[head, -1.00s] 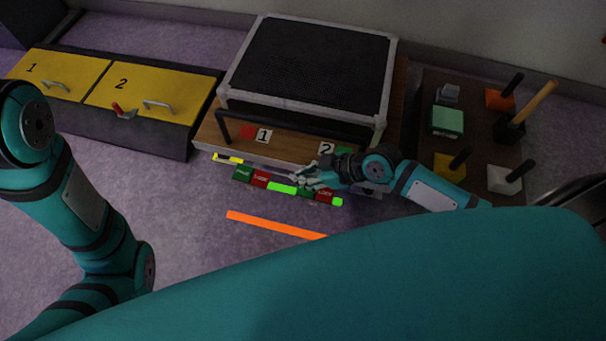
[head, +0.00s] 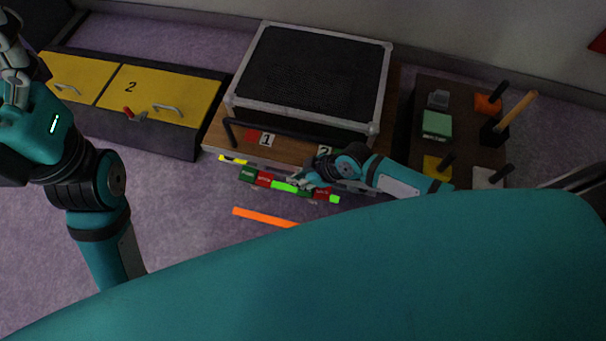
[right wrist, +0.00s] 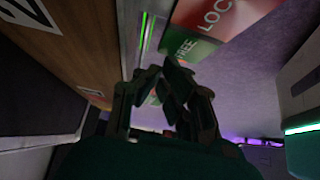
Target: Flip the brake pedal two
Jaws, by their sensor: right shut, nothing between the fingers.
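A low cart carries a big black case, with number cards 1 (head: 266,140) and 2 (head: 324,150) on its wooden deck. Along its front edge are green and red plates; in the right wrist view a red LOCK plate (right wrist: 215,14) and a green FREE plate (right wrist: 188,46) show large. Which part is brake pedal two I cannot tell; the right-hand red plate (head: 321,193) lies below card 2. My right gripper (head: 296,182) is at these plates; its fingers (right wrist: 160,78) are shut and empty, close to the FREE plate. My left gripper (head: 12,75) is raised at the far left, its jaws unclear.
A yellow two-door cabinet (head: 150,92) with a red latch stands at left. A dark board (head: 460,95) with coloured blocks and handles is at right. An orange strip (head: 265,217) lies on the floor. My own teal body fills the foreground.

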